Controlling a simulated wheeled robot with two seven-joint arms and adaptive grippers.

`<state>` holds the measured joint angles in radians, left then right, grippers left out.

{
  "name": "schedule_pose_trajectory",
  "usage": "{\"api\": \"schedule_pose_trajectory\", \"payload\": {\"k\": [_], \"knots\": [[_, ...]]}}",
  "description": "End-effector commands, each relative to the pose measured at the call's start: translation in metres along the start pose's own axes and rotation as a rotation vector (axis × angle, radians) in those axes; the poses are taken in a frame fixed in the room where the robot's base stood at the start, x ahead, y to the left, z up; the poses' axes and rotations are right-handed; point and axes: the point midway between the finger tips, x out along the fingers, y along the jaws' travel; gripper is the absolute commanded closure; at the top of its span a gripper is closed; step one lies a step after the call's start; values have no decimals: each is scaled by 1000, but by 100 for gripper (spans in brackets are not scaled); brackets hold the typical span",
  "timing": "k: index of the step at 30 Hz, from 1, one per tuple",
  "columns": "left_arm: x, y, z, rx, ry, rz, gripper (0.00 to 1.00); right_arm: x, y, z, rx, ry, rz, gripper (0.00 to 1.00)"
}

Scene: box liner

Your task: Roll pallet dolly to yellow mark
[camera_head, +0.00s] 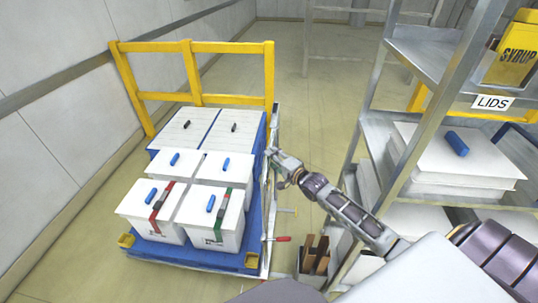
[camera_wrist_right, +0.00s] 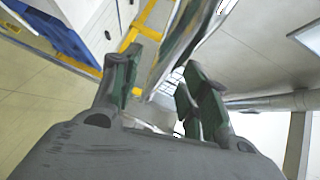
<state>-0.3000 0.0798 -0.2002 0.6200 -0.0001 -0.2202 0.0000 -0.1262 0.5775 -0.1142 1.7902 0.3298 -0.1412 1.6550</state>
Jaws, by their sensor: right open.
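The pallet dolly (camera_head: 195,258) has a blue deck and a yellow rail (camera_head: 190,47) at its far end. It stands left of centre in the head view and carries several white lidded boxes (camera_head: 212,233), the nearer ones with blue handles. Its blue edge (camera_wrist_right: 62,28) shows at upper left in the right wrist view. My right gripper (camera_head: 276,162) is beside the dolly's right edge; I cannot tell whether it touches. Its fingers (camera_wrist_right: 158,88) are apart with nothing clearly held between them. I cannot make out a yellow mark on the floor. My left gripper is not in view.
A metal shelf rack (camera_head: 370,130) with a LIDS label (camera_head: 492,102) and white boxes stands close on the right. A red-tipped lever (camera_head: 282,239) juts from the dolly's right side. A wall (camera_head: 50,120) runs along the left. Floor beyond the dolly is clear.

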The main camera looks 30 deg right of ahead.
Motion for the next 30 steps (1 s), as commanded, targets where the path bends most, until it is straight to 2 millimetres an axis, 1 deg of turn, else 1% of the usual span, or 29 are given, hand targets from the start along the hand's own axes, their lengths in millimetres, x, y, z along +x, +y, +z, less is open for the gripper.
{"api": "schedule_pose_trajectory", "payload": {"k": [9,15,28,29,30], "knots": [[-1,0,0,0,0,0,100,22,-1,0,0,1,-1,56],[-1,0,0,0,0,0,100,30,-1,0,-1,0,-1,56],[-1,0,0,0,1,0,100,33,0,0,0,0,0,56],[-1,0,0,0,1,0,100,33,0,0,0,0,0,58],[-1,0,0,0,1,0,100,33,0,0,0,0,0,64]]}}
